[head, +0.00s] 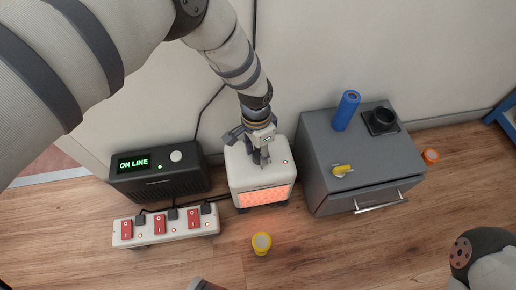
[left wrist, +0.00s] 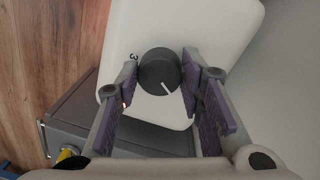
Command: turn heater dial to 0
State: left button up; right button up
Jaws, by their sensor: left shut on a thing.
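The heater (head: 240,182) is a white box with a glowing orange grille and a small red light, standing on the floor in the middle of the head view. My left gripper (head: 261,157) reaches down onto its top from above. In the left wrist view the dark round dial (left wrist: 158,66) sits between the two fingers of the left gripper (left wrist: 160,78), which is shut on it. The dial's white pointer line slants toward the lower right of that view. A digit that looks like 3 shows beside the dial; other marks are hidden. My right gripper is out of view.
Left of the heater stand a black box (head: 150,184) with a green "ON LINE" display and a power strip (head: 178,236) with red switches. Right is a grey cabinet (head: 318,182) bearing a blue cylinder (head: 346,110). A yellow cup (head: 262,243) stands on the floor in front.

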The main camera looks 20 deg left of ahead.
aim_at(256, 154)
pick_arm(q)
jog(key=n, duration=0.3)
jog(key=shift+n+p, duration=0.3)
jog(key=shift+p, duration=0.1)
jog(key=shift+d+n+p, duration=0.1)
jog(key=shift+n+p, duration=0.2)
jog(key=shift+n, duration=1.5)
jog(key=shift+s, duration=0.1)
jog(key=o, duration=1.2)
jog(key=shift+c, duration=0.2)
notch_tip(256, 154, up, 12)
jog(key=shift+a, duration=0.35)
